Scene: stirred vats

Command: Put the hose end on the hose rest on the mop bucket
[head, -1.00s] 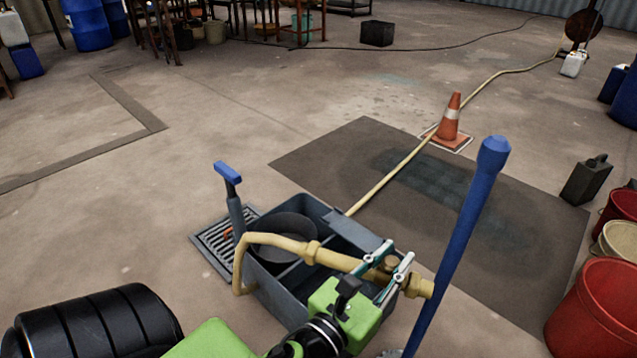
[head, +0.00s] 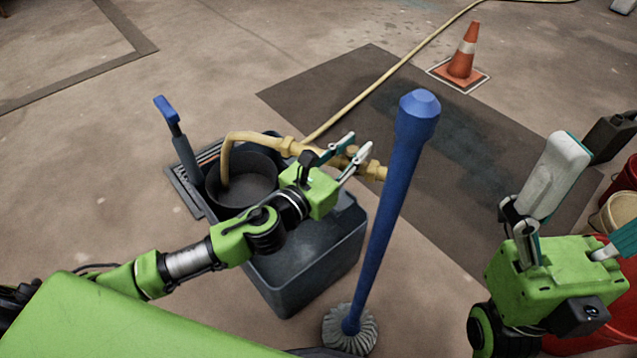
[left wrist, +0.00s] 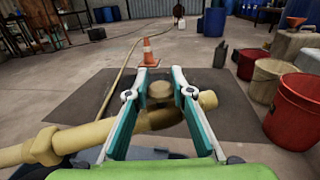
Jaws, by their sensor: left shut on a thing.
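The mop bucket (head: 318,262) is a grey tub with a round dark wringer (head: 262,166) at its far left and a blue-topped handle (head: 180,135). The yellow hose end (head: 372,172) has brass-coloured fittings and is held above the bucket's far right side. My left gripper (head: 348,155) is shut on it. In the left wrist view the hose end (left wrist: 207,100) lies crosswise between the fingers. The hose bends down at its left, over the wringer. I cannot make out the hose rest, which may be hidden by my arm. My right gripper (head: 590,200) is open and empty at the right.
A mop with a blue handle (head: 385,220) stands upright just right of the bucket. An orange cone (head: 464,58) stands behind on the dark floor patch. Red buckets (left wrist: 293,110) stand at the right. The floor at the left is clear.

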